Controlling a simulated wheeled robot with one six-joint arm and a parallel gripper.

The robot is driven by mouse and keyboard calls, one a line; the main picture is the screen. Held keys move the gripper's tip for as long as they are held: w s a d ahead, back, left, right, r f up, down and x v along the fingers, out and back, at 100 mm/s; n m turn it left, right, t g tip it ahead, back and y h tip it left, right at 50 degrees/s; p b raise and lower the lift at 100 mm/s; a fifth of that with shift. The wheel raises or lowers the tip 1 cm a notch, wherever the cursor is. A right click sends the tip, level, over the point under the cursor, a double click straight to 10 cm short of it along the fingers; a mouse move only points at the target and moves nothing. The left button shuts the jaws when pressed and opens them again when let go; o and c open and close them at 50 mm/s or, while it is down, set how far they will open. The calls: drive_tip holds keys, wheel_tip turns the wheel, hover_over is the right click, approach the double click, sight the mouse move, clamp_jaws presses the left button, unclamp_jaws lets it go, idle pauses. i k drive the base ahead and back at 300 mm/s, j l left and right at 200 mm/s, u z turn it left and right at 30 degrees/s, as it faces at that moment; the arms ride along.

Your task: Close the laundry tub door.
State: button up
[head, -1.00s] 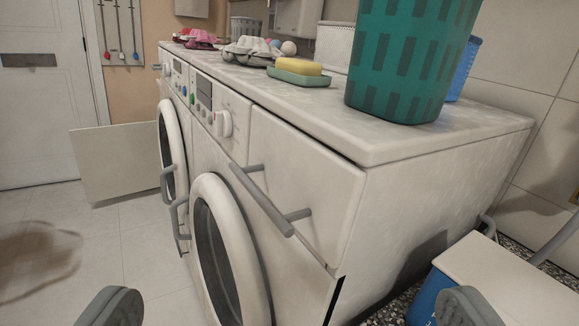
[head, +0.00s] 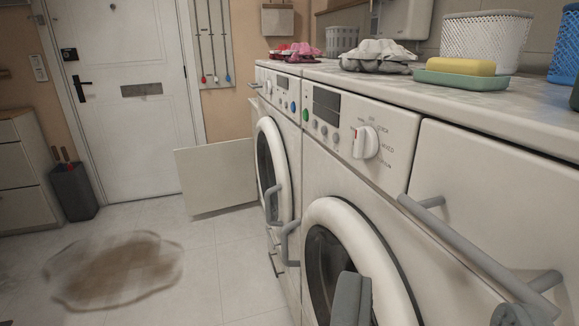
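A flat white door panel (head: 218,178) stands swung out from the far end of the machine row, upright over the floor. I cannot tell for sure that it is the laundry tub door; the tub behind it is hidden. The far round washer door (head: 268,165) and the near round washer door (head: 350,235) look shut, each with a grey handle. My gripper (head: 436,308) shows two grey fingertips at the bottom right, apart with nothing seen between them. It is in front of the near machine, well away from the white panel.
A drawer front with a long grey bar handle (head: 480,255) juts out at the right. A sponge (head: 460,67) on a green dish and white baskets stand on the worktop. A brown puddle-like patch (head: 115,270) lies on the otherwise clear floor at left.

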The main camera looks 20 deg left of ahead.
sight(212, 176)
drive_tip(key=i+j, duration=0.25)
drive_tip(key=j, duration=0.2)
drive_tip(key=i+j+z, duration=0.1)
drive_tip(key=j, duration=0.35)
drive_tip(key=i+j, duration=0.35)
drive_tip(key=j, duration=0.15)
drive_tip(key=i+j, duration=0.2)
drive_tip(key=j, duration=0.25)
drive_tip(key=i+j+z, duration=0.1)
drive_tip(key=j, duration=0.4)
drive_tip(key=i+j, duration=0.3)
drive_tip(key=j, duration=0.2)
drive_tip(key=i+j+z, duration=0.1)
drive_tip(key=j, duration=0.35)
drive_tip(key=i+j, duration=0.3)
drive_tip(key=j, duration=0.25)
